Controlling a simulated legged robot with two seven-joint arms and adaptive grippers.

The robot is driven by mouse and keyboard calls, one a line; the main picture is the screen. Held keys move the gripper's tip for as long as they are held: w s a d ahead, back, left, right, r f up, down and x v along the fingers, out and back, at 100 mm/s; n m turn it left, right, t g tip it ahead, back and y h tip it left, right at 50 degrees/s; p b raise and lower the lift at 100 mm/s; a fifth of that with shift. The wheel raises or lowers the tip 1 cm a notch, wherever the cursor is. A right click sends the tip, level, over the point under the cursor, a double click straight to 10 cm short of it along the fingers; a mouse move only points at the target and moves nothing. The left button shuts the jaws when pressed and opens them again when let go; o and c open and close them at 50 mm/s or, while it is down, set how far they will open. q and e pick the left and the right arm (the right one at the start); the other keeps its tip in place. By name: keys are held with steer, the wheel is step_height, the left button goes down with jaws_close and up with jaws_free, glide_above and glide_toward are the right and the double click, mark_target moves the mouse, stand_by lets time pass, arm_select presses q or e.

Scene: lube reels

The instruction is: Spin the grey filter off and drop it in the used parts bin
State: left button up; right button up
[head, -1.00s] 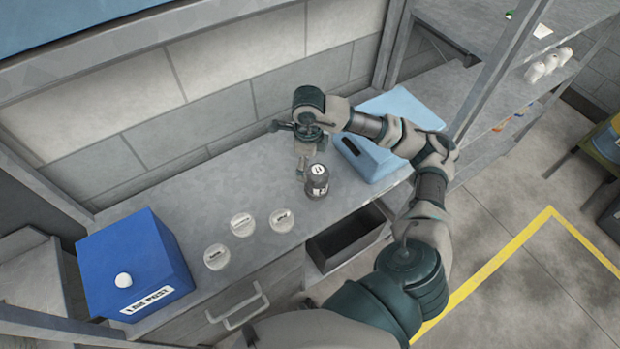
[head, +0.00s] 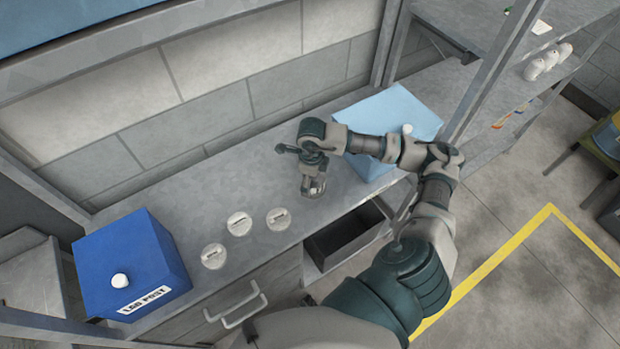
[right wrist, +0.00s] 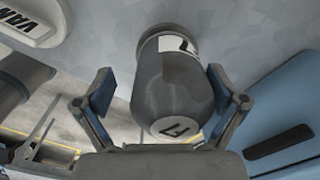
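The grey filter (right wrist: 175,85) is a dark grey cylinder with a white label and a mark on its rounded end. In the right wrist view it lies between the two fingers of my right gripper (right wrist: 160,95). The fingers are spread, with a clear gap on the left side and a small one on the right; contact is not certain. In the head view my right gripper (head: 312,185) is over the counter and mostly hides the filter. My left gripper is out of view. An open dark bin (head: 345,240) sits below the counter's front edge; no label on it is readable.
Three white round caps (head: 239,224) stand on the counter (head: 190,205) left of my gripper. A blue box (head: 130,265) with a white knob is at the far left. A light blue box (head: 400,107) stands behind my right arm. A shelf post (head: 490,75) rises at right.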

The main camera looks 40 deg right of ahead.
steer(key=shift+s+d+f, duration=0.1)
steer(key=shift+d, duration=0.4)
steer(key=c, duration=0.4)
steer(key=shift+d+f, duration=0.15)
steer(key=shift+d, duration=0.4)
steer(key=c, duration=0.8)
steer(key=shift+o, duration=0.2)
steer(key=shift+a, duration=0.2)
steer(key=n+b, duration=0.2)
steer(key=shift+a+f+n, duration=0.1)
steer(key=shift+a+n, duration=0.2)
steer(key=shift+n, duration=0.6)
steer(key=shift+d+n+b, duration=0.2)
steer(key=shift+n+b, duration=0.25)
steer(key=shift+n, duration=0.25)
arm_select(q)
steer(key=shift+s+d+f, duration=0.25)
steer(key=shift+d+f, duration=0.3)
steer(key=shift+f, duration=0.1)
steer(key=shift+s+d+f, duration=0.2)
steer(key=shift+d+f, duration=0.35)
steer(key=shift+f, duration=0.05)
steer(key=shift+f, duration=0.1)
arm_select(e)
steer(key=shift+a, duration=0.1)
